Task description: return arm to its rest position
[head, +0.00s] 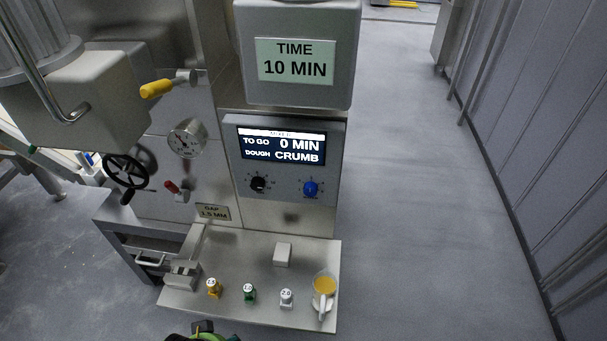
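Neither of my grippers shows clearly in the head view. A dark piece with some green on it (203,330) is cut off by the bottom edge, just in front of the steel shelf; I cannot tell whether it is part of my arm. The steel shelf (255,262) juts out at the foot of a machine. A clear cup with yellow liquid (324,287) stands at the shelf's right end.
The machine's display (281,146) reads 0 MIN and CRUMB, under a sign (296,61) reading TIME 10 MIN. A yellow-handled lever (157,88), a gauge (188,138) and a black handwheel (126,171) stick out at the left. Grey floor (430,200) is free at the right, before a panelled wall.

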